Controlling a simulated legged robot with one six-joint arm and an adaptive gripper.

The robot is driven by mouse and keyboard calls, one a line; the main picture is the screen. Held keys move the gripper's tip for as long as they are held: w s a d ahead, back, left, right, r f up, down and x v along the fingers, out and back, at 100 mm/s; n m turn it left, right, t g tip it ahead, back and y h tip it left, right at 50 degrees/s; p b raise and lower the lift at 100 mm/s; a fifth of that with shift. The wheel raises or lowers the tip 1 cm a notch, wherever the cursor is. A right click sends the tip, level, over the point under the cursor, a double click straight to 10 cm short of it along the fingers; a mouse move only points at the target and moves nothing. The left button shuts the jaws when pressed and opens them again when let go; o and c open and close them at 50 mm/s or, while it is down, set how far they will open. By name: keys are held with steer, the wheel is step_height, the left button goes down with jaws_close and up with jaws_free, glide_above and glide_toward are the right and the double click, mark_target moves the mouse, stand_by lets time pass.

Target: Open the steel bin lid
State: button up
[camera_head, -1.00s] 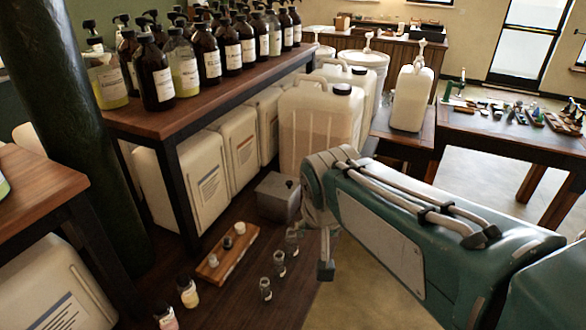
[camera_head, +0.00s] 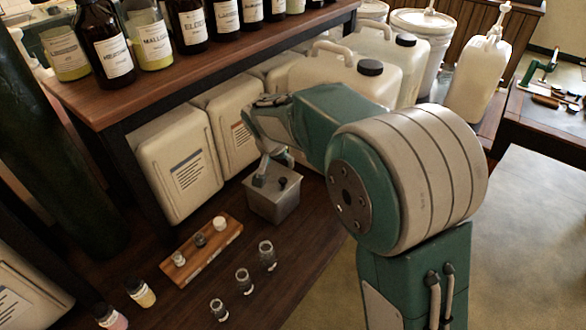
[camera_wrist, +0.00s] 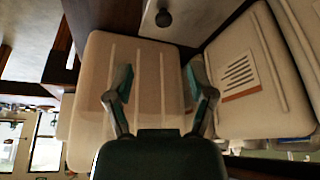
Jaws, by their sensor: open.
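The steel bin (camera_head: 272,206) is a small grey box on the dark wooden lower surface, beside the beige canisters. Its lid (camera_head: 291,187) is on and bears a small dark knob (camera_head: 283,181). My gripper (camera_head: 270,178) hangs just above the bin's back left part, close to the knob, and hides part of the lid. In the wrist view my gripper (camera_wrist: 158,82) has its two fingers spread with nothing between them. The lid (camera_wrist: 190,22) and the dark knob (camera_wrist: 163,18) show at the top edge there, beyond the fingertips.
Large beige canisters (camera_head: 187,165) stand behind and left of the bin. A big beige jug (camera_head: 345,75) stands behind my arm. The shelf with bottles overhangs at the upper left.

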glide_above(283, 179)
steer(key=s+a, duration=0.2)
steer(key=s, duration=0.1)
steer(key=f, duration=0.5)
steer(key=shift+w+d+f, duration=0.2)
steer(key=f, duration=0.1)
steer(key=w+d+f, duration=0.1)
steer(key=w+f, duration=0.1)
steer(key=f, duration=0.1)
steer(key=shift+d+f, duration=0.1)
steer(key=shift+d, duration=0.3)
steer(key=shift+a+f, duration=0.1)
steer(key=shift+f, duration=0.15)
steer(key=shift+a, duration=0.3)
steer(key=c, duration=0.9)
steer(key=shift+d, duration=0.2)
jaws_close()
